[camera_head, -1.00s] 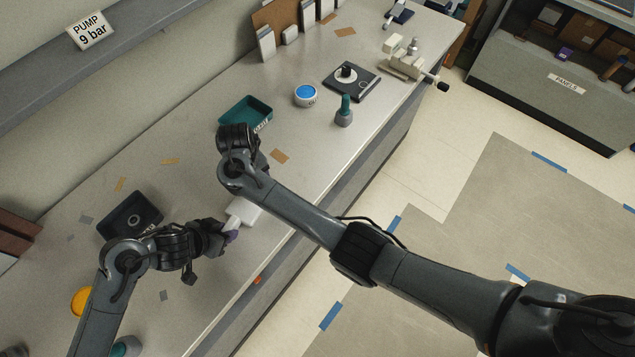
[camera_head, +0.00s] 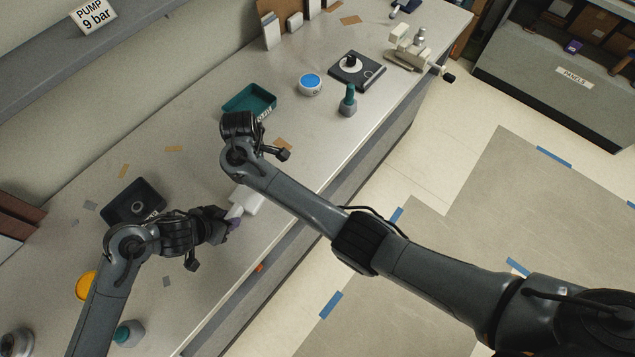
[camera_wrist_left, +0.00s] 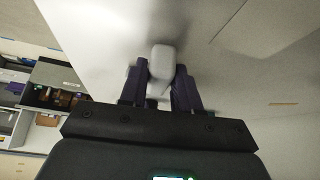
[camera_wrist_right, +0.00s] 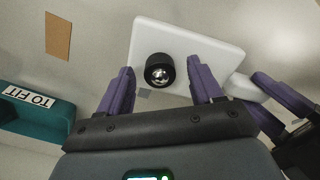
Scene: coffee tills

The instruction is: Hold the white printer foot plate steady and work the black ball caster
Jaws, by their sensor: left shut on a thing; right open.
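The white foot plate (camera_wrist_right: 205,45) lies below my right gripper in the right wrist view. In the head view part of it (camera_head: 250,200) shows behind my right arm. The black ball caster (camera_wrist_right: 159,70), with a shiny silver ball, stands on the plate, ball towards the camera. My right gripper (camera_wrist_right: 164,90) is open, its fingers either side of the caster and apart from it in the picture. My left gripper (camera_head: 232,222) is shut on the plate's narrow white end; the left wrist view shows this rounded end (camera_wrist_left: 162,60) between the fingers.
A teal tray (camera_head: 262,111), labelled TO FIT in the right wrist view, lies beyond my right gripper. A blue-topped tub (camera_head: 311,84), a green-and-grey tool (camera_head: 348,100), a black plate (camera_head: 372,78) and a vise (camera_head: 408,48) stand farther right. A dark tray (camera_head: 120,207) lies left.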

